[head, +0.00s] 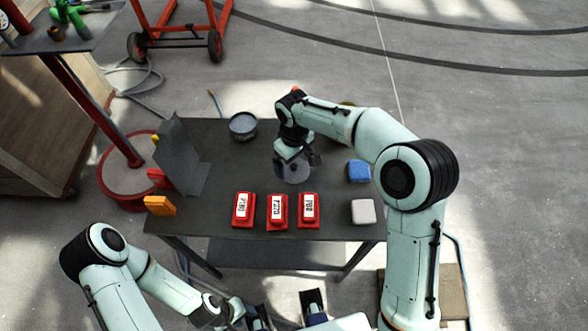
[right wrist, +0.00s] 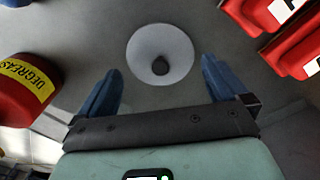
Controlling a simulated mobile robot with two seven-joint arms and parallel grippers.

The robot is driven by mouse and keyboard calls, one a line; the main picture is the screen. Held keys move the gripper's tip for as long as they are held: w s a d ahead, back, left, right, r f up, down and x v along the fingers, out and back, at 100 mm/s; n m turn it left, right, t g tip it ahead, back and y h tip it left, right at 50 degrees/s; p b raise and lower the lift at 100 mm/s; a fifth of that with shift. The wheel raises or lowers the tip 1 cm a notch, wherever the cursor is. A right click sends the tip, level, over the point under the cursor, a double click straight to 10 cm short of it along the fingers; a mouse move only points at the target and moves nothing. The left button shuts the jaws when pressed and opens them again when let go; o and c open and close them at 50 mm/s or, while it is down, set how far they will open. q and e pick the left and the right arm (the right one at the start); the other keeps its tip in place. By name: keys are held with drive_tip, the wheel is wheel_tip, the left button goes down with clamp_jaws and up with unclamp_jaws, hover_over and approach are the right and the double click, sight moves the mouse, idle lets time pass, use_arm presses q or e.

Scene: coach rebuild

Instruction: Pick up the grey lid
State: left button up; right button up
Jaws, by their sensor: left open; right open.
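The grey lid (head: 294,175) is a round disc lying on the dark workbench (head: 225,165). In the right wrist view the lid (right wrist: 150,40) shows whole, with a dark round knob (right wrist: 160,66) on it. My right gripper (head: 297,160) is over the lid, fingers pointing down, and partly hides it in the head view. In the right wrist view its open fingers (right wrist: 161,76) stand either side of the knob's line, with nothing between them. My left gripper (head: 285,312) is open and empty at the bottom edge, in front of the bench.
Three red labelled boxes (head: 277,212) line the bench front. A blue block (head: 359,171) and a pale block (head: 363,211) lie right. A dark round tin (head: 243,127) stands behind the lid, an upright grey plate (head: 180,150) left. A red degreaser container (right wrist: 22,100) shows in the wrist view.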

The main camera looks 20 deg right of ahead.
wheel_tip(320, 180, down, 3)
drive_tip(key=shift+r, duration=0.2)
drive_tip(key=c, duration=0.7)
drive_tip(key=shift+r, duration=0.1)
